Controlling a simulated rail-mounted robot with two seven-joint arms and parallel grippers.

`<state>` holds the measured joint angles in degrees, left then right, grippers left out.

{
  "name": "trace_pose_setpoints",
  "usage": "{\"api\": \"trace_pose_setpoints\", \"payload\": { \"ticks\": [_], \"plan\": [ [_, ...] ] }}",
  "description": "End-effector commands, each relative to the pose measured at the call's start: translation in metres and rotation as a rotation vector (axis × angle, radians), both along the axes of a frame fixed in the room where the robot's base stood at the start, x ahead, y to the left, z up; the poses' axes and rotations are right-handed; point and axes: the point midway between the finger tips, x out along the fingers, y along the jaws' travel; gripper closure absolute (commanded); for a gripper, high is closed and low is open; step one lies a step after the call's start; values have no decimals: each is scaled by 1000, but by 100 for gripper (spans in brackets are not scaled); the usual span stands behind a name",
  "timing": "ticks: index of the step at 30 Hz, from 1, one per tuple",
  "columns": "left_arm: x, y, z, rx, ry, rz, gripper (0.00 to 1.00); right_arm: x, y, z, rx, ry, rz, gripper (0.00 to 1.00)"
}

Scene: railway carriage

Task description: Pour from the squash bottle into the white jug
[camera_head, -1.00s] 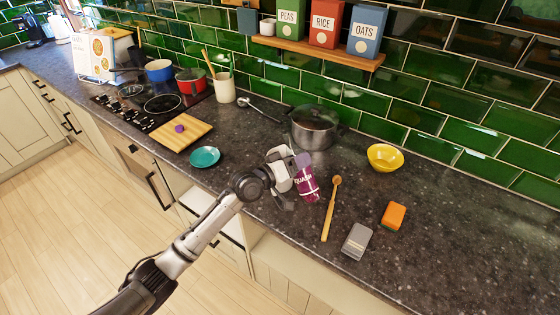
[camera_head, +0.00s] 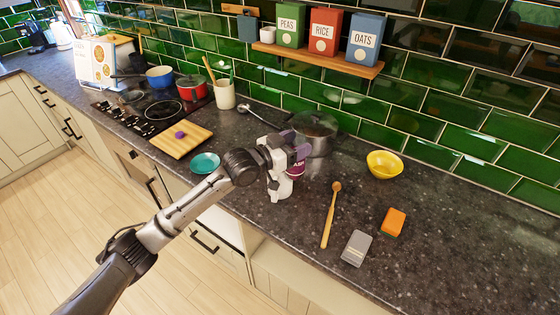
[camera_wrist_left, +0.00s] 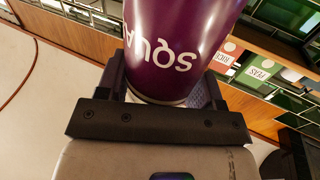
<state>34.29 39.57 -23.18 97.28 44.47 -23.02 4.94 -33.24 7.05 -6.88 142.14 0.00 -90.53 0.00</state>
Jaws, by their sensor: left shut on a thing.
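The squash bottle (camera_head: 297,170) is purple with white lettering, and my left gripper (camera_head: 299,153) is shut around it. In the head view the hand and fingers cover much of the bottle, so I cannot tell its exact tilt or its height above the worktop. In the left wrist view the bottle (camera_wrist_left: 180,45) fills the top middle between the fingers, its lettering upside down. I cannot make out a white jug for certain in either view. My right gripper is not in view.
A lidded steel pot (camera_head: 316,132) stands just behind the bottle. A teal dish (camera_head: 205,163) is left of the hand. A wooden spoon (camera_head: 330,215), grey box (camera_head: 356,248), orange sponge (camera_head: 393,222) and yellow bowl (camera_head: 384,164) lie to the right. A cream utensil pot (camera_head: 224,93) stands further back.

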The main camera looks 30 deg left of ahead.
Motion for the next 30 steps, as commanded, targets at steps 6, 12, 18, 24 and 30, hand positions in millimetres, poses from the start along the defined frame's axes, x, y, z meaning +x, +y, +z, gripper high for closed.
{"api": "trace_pose_setpoints", "payload": {
  "ticks": [6, 12, 18, 24, 30],
  "plan": [
    [0, 0, 1, -2, -2, 0, 76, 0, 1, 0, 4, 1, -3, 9],
    [0, 0, 9, -3, -3, 0, 76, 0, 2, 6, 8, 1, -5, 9],
    [0, 0, 25, -3, -3, 0, 76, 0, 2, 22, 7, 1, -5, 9],
    [0, 0, 33, -3, -2, 0, 76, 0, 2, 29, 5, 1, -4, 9],
    [0, 0, 31, -3, -2, 0, 76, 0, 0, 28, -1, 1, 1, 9]
  ]
}}
